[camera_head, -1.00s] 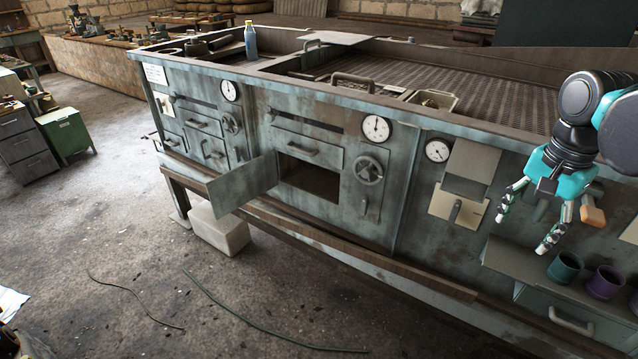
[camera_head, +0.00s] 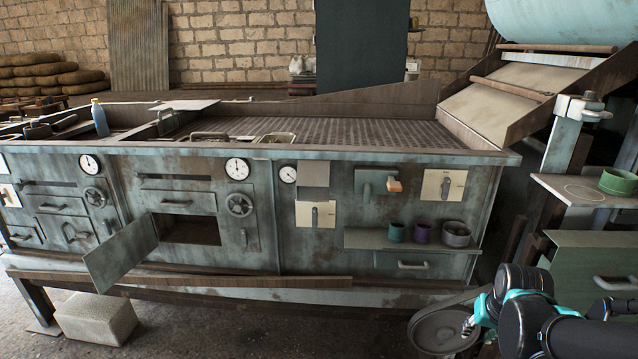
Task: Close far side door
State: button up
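A grey-green metal door (camera_head: 120,256) on the front of the long machine (camera_head: 262,262) stands open. It swings out toward the lower left from the left edge of a dark rectangular opening (camera_head: 192,231). No handle shows on its visible face. My gripper (camera_head: 469,323) is at the lower right, low in front of the machine and far to the right of the door. It touches neither the door nor the opening. Its fingers are small and partly hidden by my arm, so I cannot tell how far they are spread.
A pulley wheel (camera_head: 442,330) lies beside my gripper. A green cabinet (camera_head: 590,268) and a small table (camera_head: 588,190) stand at the right. A pale block (camera_head: 97,318) sits on the floor below the door.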

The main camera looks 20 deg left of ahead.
aim_at(110, 261)
jog(key=i+j+z, duration=0.25)
jog(key=i+j, duration=0.25)
jog(key=i, duration=0.2)
jog(key=j+z, duration=1)
jog(key=k+j+z, duration=0.15)
jog(key=z, duration=0.35)
jog(key=k+j+z, duration=0.3)
jog(key=k, duration=0.15)
jog(key=k+z, duration=0.25)
jog(key=k, duration=0.15)
jog(key=k+j+u, duration=0.2)
jog(key=k+j, duration=0.15)
jog(key=k, duration=0.6)
jog(key=k+j+u, duration=0.15)
jog(key=k+j, duration=0.35)
jog(key=k, duration=0.45)
jog(key=k+j+u, duration=0.2)
jog(key=k+j, duration=0.4)
jog(key=k, duration=0.35)
jog(key=k+j+u, duration=0.2)
jog(key=k+j, duration=0.55)
jog(key=k+j+z, duration=0.4)
jog(key=i+l, duration=0.05)
